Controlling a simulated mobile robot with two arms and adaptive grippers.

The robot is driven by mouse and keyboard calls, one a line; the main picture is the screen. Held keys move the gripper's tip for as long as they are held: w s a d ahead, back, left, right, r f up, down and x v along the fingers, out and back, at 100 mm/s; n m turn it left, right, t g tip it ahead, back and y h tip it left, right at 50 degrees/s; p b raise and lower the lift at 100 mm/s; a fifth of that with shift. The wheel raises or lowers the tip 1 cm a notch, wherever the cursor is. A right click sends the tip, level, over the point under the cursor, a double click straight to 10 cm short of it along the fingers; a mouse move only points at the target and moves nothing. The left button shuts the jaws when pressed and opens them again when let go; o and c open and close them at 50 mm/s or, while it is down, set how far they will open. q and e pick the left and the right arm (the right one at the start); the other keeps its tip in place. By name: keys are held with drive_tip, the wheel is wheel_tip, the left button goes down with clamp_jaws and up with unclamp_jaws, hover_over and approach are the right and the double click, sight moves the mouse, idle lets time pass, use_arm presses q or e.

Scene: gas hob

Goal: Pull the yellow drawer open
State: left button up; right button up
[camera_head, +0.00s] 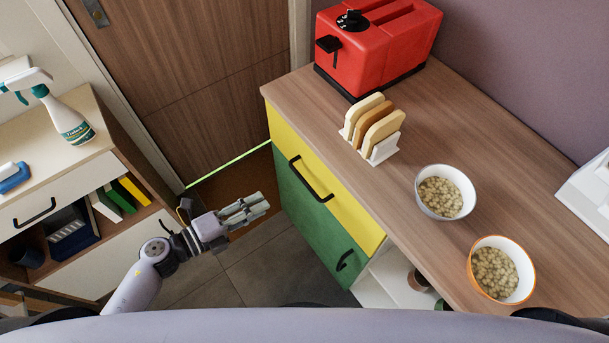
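The yellow drawer (340,200) is the upper front of the wooden-topped counter, right of centre. It looks shut, its face in line with the green front below. Its black bar handle (311,179) runs along the yellow face and is in plain view. My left gripper (266,203) is over the floor to the left of the drawer, pointing right towards it. It is apart from the handle and holds nothing that I can see. Its fingers lie near each other, and I cannot tell whether they are open or shut. My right gripper is not in view.
The green front (305,205) has its own black handle. On the counter (480,115) stand a red toaster (378,45), a toast rack (375,130) and two bowls. A cabinet (60,195) with a spray bottle (62,115) stands left. Floor between is clear.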

sight(305, 182)
use_arm(q)
drive_tip(key=x, duration=1.4)
drive_tip(key=shift+w+d+f+p, duration=0.1)
drive_tip(key=shift+w+d+p, duration=0.05)
drive_tip(key=shift+w+p, duration=0.25)
clamp_jaws()
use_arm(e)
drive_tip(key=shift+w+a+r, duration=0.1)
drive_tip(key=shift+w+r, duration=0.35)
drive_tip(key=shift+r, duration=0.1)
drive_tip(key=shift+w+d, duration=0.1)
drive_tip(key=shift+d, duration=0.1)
